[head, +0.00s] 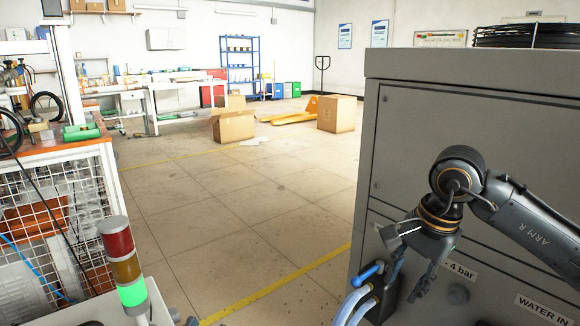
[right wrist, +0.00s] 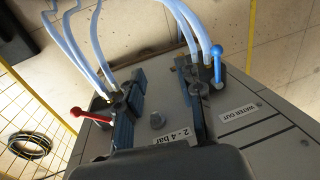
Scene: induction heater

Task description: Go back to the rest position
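My right gripper (head: 404,284) hangs from my right arm in front of the grey heater cabinet (head: 470,120). In the right wrist view its two dark fingers stand apart with a gap between them, and the gripper (right wrist: 160,90) is open and empty. The blue-handled valve (head: 368,274) is just left of it in the head view; it also shows beyond the right finger in the wrist view (right wrist: 217,65). A red-handled valve (right wrist: 90,115) is left of the fingers. I cannot tell if a finger touches anything.
Pale hoses (right wrist: 75,45) run from the valves. A signal light (head: 125,262) glows green at the lower left. A workbench (head: 60,150) with a mesh side stands at left. Cardboard boxes (head: 336,113) stand farther back. The tiled floor between is clear.

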